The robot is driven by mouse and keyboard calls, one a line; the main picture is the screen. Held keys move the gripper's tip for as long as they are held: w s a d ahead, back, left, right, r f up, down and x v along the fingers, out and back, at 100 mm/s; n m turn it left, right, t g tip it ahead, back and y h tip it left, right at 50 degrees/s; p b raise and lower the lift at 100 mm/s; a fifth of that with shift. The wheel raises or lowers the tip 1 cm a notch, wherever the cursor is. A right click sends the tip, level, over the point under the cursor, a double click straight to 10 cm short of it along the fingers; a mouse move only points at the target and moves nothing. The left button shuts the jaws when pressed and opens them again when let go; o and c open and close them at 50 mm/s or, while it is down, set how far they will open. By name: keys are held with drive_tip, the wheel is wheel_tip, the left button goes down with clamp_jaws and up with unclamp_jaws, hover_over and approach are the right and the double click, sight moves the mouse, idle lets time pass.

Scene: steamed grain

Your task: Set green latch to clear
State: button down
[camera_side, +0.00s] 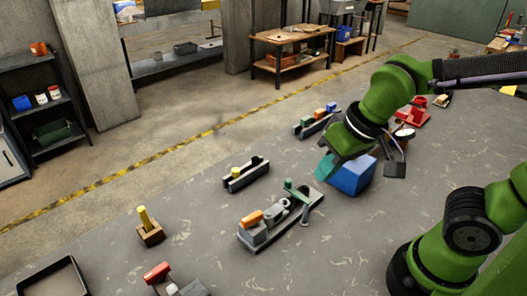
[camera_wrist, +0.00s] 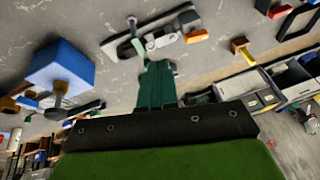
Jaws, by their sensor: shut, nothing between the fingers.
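A grey fixture (camera_side: 262,236) stands on the table near the middle of the side view. It carries an orange block (camera_side: 251,219), a grey round part, and a green latch (camera_side: 297,190) like a lever at its right end. In the wrist view the fixture (camera_wrist: 112,48) lies beyond my fingers, with the orange block (camera_wrist: 196,37) and the green latch (camera_wrist: 132,24). My gripper (camera_side: 325,168) has teal fingers, which also show in the wrist view (camera_wrist: 156,68). It is shut and empty, above and behind the fixture, apart from the latch. The latch's exact setting is unclear.
A blue block (camera_side: 353,177) stands close beside my gripper. A dark rail with a yellow peg (camera_side: 235,173) is left of it, and a rail with coloured blocks (camera_side: 317,122) is behind. A yellow handle (camera_side: 146,217) and a red handle (camera_side: 157,271) stand front left. Table between is clear.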

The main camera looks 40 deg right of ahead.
drive_tip(key=w+m+h, duration=0.1)
drive_tip(key=w+a+f+m+h, duration=0.1)
drive_tip(key=m+h, duration=0.1)
drive_tip(key=shift+a+f+m, duration=0.1)
drive_tip(key=shift+a+m, duration=0.2)
idle(0.3)
approach(290, 191)
wheel_tip(290, 191, down, 5)
drive_tip(key=shift+w+d+r, duration=0.1)
drive_tip(key=shift+w+d, duration=0.05)
drive_tip(key=shift+w, duration=0.25)
drive_tip(key=shift+w+d+r, duration=0.15)
drive_tip(key=shift+w, duration=0.3)
